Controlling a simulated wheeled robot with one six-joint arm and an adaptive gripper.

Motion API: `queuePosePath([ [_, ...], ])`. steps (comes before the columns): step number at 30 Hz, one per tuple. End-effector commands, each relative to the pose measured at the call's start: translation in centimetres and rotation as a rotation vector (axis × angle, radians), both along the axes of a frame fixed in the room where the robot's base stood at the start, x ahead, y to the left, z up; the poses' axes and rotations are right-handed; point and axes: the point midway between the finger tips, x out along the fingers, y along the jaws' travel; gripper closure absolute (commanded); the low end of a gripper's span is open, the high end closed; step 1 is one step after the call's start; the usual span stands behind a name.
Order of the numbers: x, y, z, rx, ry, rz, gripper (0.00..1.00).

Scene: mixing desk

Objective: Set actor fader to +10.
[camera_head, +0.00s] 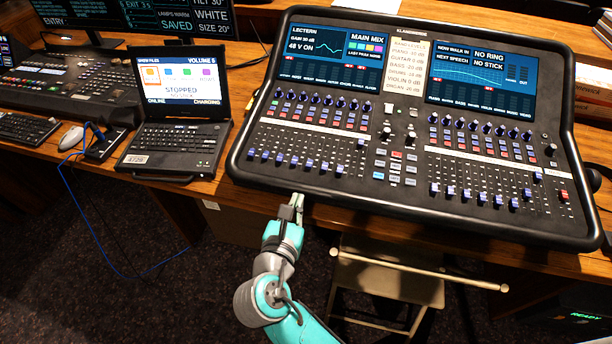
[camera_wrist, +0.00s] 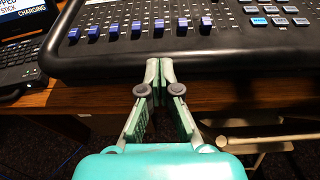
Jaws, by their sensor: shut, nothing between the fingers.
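The mixing desk (camera_head: 400,200) fills the middle and right of the head view. Its left fader bank (camera_head: 300,161) has a row of blue caps near the lower edge, with one cap (camera_head: 361,143) higher at the right end. The right bank (camera_head: 480,195) has more blue caps. Channel labels are too small to tell which fader is the actor one. My gripper (camera_head: 298,201) is shut and empty, at the desk's front edge below the left bank. In the wrist view its fingertips (camera_wrist: 160,66) meet just in front of the black rim, below several blue caps (camera_wrist: 136,27).
A laptop (camera_head: 175,130) stands left of the desk, with a lighting console (camera_head: 75,95) and mouse (camera_head: 71,138) beyond. A folding chair (camera_head: 385,285) is under the table's front edge, right of my arm. A paper list (camera_head: 407,70) lies on the desk top.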

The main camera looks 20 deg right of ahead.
Motion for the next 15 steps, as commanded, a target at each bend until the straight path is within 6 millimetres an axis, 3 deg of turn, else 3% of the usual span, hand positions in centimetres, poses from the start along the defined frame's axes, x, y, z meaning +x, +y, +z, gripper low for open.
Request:
queuePosePath([
  [15, 0.25, 0.28, 0.89, -0.039, 0.017, -0.018, 1.0],
])
